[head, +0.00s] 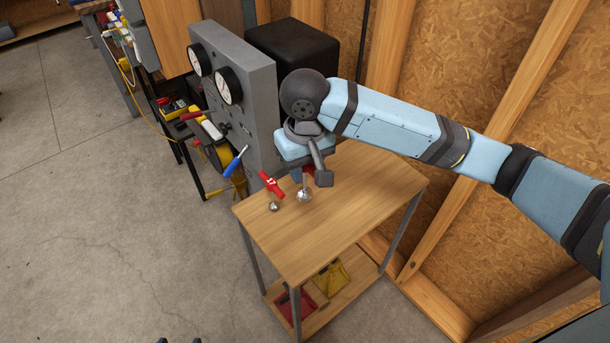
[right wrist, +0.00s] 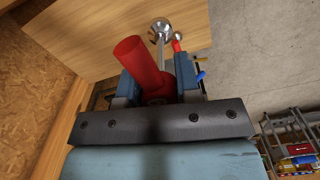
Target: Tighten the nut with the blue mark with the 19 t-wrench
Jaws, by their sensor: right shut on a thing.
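My right gripper (head: 302,174) is over the small wooden table, shut on a red-handled t-wrench. In the right wrist view the red handle (right wrist: 142,68) is between the jaws, with a bright shaft running to a round chrome end (right wrist: 161,28). In the head view the chrome end (head: 304,195) shows below the gripper; I cannot tell whether it touches the table. A second red-handled t-wrench (head: 271,184) stands to its left, its size mark too small to read surely. The held wrench's mark is hidden. I cannot make out the blue-marked nut. Two dark tips at the bottom edge may be my left gripper.
A grey panel (head: 255,90) with two round gauges stands behind the table (head: 325,225). A blue-handled tool (head: 235,162) is near its left edge. Red (head: 293,306) and yellow (head: 331,277) items lie on the lower shelf. Wooden wall studs are close on the right; the left floor is open.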

